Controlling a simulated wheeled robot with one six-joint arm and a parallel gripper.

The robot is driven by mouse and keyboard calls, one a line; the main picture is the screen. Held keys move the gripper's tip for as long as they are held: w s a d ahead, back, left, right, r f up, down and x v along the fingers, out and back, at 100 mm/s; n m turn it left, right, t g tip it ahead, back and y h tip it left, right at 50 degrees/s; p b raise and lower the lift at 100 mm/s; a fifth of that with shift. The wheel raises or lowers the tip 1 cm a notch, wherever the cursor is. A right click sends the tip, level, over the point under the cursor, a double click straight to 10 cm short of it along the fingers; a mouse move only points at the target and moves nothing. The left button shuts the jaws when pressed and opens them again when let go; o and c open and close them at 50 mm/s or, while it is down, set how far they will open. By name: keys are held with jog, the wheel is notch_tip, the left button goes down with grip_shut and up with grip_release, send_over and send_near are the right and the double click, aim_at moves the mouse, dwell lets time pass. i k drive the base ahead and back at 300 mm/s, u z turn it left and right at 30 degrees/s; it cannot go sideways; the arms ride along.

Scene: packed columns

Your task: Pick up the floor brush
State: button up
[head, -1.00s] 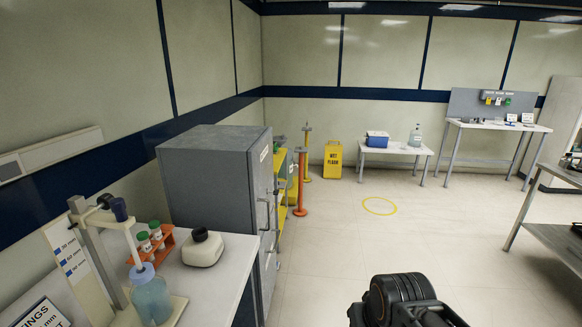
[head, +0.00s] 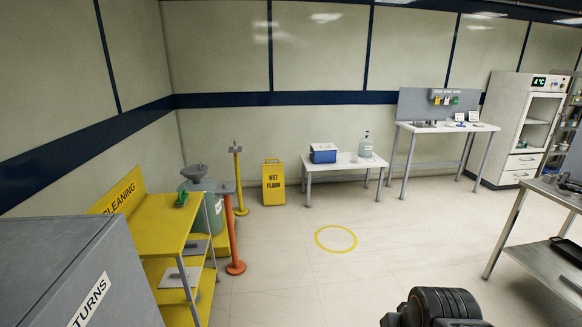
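I cannot pick out the floor brush for sure. A yellow stand marked CLEANING (head: 150,222) is at the left. A small green item (head: 181,198) lies on its top, too small to name. Grey flat items (head: 180,276) are on its lower shelves; I cannot tell what they are. A black part of my arm shows at the bottom right, well to the right of the stand. My gripper's fingers are not in view.
A grey RETURNS cabinet (head: 75,275) fills the lower left. An orange post (head: 233,240), a yellow post (head: 239,180) and a WET FLOOR sign (head: 273,184) stand beyond the stand. A steel table (head: 545,200) is at the right. The middle floor, with a yellow ring (head: 336,252), is clear.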

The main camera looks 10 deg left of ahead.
aim_at(183, 198)
jog(key=u, duration=0.15)
jog(key=i, duration=2.1)
jog(key=u, duration=1.5)
jog(key=i, duration=1.55)
jog(key=u, duration=1.05)
